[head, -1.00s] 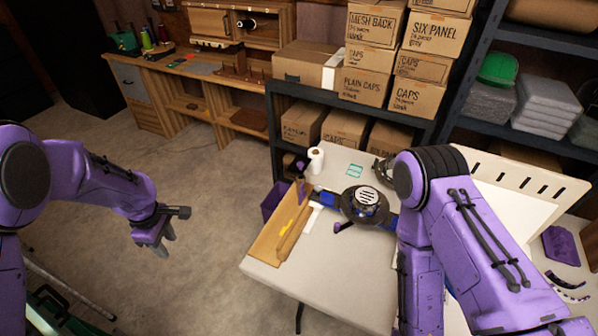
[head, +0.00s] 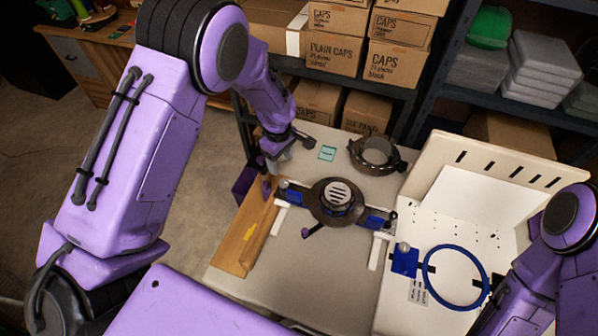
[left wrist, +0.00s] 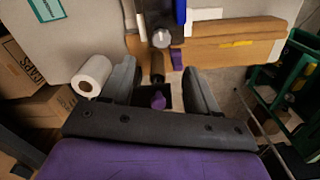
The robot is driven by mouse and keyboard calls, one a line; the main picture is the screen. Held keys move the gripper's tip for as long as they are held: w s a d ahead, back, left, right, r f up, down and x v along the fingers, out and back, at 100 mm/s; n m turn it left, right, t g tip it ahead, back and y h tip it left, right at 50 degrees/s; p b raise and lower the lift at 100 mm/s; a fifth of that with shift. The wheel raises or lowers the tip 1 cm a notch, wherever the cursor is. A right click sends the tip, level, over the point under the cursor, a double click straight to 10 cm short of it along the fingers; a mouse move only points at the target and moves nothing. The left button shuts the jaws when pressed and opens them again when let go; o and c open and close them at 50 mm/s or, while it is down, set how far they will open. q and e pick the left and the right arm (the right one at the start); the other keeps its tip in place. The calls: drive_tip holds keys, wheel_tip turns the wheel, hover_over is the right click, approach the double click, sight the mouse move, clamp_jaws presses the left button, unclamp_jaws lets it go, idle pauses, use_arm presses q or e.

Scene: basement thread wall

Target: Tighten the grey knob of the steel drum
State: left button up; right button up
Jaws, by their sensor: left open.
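The dark steel drum (head: 322,203), with a slotted light disc on top, sits on a blue-and-black bar across the white table. A small purple-ended lever (head: 307,232) sticks out from its front. In the left wrist view a round grey knob (left wrist: 161,38) shows at the end of the blue bar; I cannot tell whether it belongs to the drum. My left gripper (head: 287,148) is open and empty above the table's far left edge, left of and behind the drum. In the left wrist view its fingers (left wrist: 161,88) are apart, with the knob beyond them. My right gripper is out of view.
A brown board (head: 236,232) lies along the table's left edge. A dark ring fixture (head: 376,155) stands behind the drum. A blue hoop (head: 428,268) and white pegboard are at right. A paper roll (left wrist: 92,75) stands near my left gripper. The table front is clear.

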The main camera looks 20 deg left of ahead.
sight(284, 182)
use_arm(q)
drive_tip(key=f, duration=0.2)
drive_tip(key=f+p, duration=0.1)
drive_tip(key=f, duration=0.2)
drive_tip(key=f+p, duration=0.1)
drive_tip(key=f, duration=0.2)
drive_tip(key=shift+d+f, duration=0.15)
drive_tip(key=shift+d, duration=0.15)
drive_tip(key=shift+f, duration=0.5)
drive_tip(key=shift+s+a, duration=0.15)
drive_tip(key=c, duration=1.1)
